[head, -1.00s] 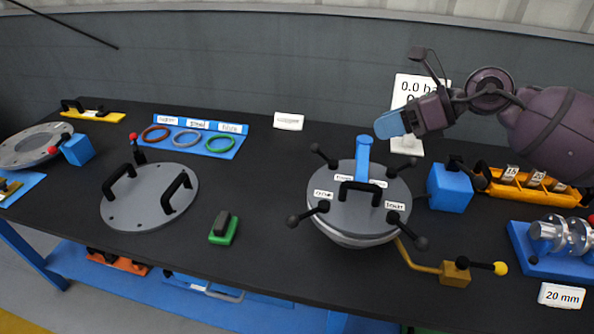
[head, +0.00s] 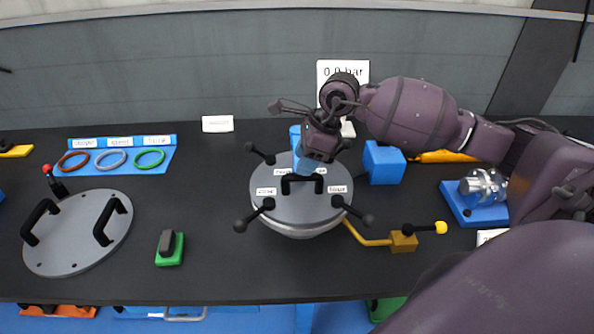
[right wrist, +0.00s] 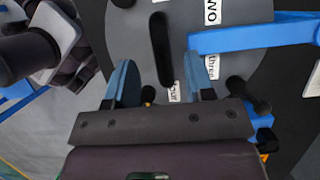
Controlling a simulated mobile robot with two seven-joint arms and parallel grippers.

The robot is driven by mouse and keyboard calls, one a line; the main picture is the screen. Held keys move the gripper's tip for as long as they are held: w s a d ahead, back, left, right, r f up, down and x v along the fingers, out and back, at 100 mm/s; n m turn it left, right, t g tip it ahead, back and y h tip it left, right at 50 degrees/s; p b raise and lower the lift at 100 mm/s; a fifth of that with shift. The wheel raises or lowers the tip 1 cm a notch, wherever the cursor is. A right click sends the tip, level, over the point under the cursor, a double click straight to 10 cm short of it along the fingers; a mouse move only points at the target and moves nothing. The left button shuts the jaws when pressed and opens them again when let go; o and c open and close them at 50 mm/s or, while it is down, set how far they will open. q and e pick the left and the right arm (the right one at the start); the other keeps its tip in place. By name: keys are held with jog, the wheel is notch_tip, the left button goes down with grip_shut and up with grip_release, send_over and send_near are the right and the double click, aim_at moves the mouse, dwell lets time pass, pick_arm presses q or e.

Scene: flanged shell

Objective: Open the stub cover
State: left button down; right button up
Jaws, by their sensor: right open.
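The stub cover (head: 273,208) is a grey round lid on a flanged shell near the table's middle. It has a black bar handle (head: 303,184) and small labels, and several black ball-ended clamp arms (head: 354,211) stand round its rim. My right gripper (head: 304,166) is over the lid's far part, its blue fingers pointing down near the handle. In the right wrist view the fingers (right wrist: 161,80) are apart, with the handle (right wrist: 161,49) showing between and beyond them; contact cannot be told. A blue hinge arm (right wrist: 240,37) lies beside the right finger. My left gripper is not in view.
A brass valve (head: 403,241) with a yellow-tipped lever is right of the shell. A blue block (head: 384,162) and a pressure sign (head: 341,71) stand behind. A grey plate with two handles (head: 80,235) and a green-based block (head: 169,250) are left, with clear table between.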

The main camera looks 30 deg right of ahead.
jog(key=shift+x, duration=2.1)
grip_shut()
